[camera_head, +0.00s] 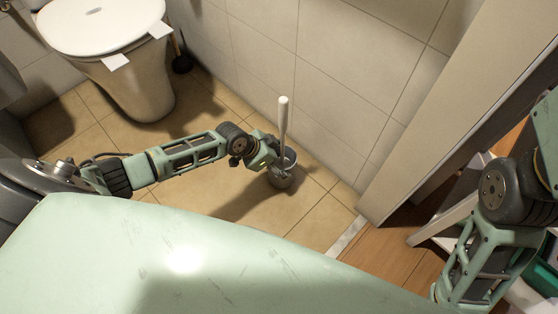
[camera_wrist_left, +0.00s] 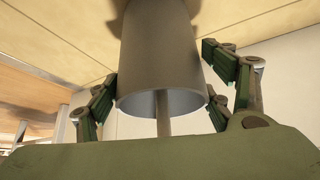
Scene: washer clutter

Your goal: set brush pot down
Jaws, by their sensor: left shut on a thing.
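The brush pot (camera_head: 284,176) is a grey metal cylinder, upright over the tiled floor near the wall. A toilet brush with a white handle (camera_head: 284,120) stands up out of it. My left gripper (camera_head: 273,157) is at the pot's upper side and shut on it. The left wrist view is upside down. There the pot (camera_wrist_left: 158,50) fills the middle with its rim toward me, the brush shaft inside, and fingers on both sides. The pot's base is cut off there, and I cannot tell whether it touches the floor. My right gripper is out of view.
A white toilet (camera_head: 140,85) stands at the upper left, with a dark plunger-like object (camera_head: 181,62) beside it. The tiled wall (camera_head: 330,95) rises behind the pot. A door frame (camera_head: 440,110) and threshold (camera_head: 347,237) are to the right. Floor left of the pot is clear.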

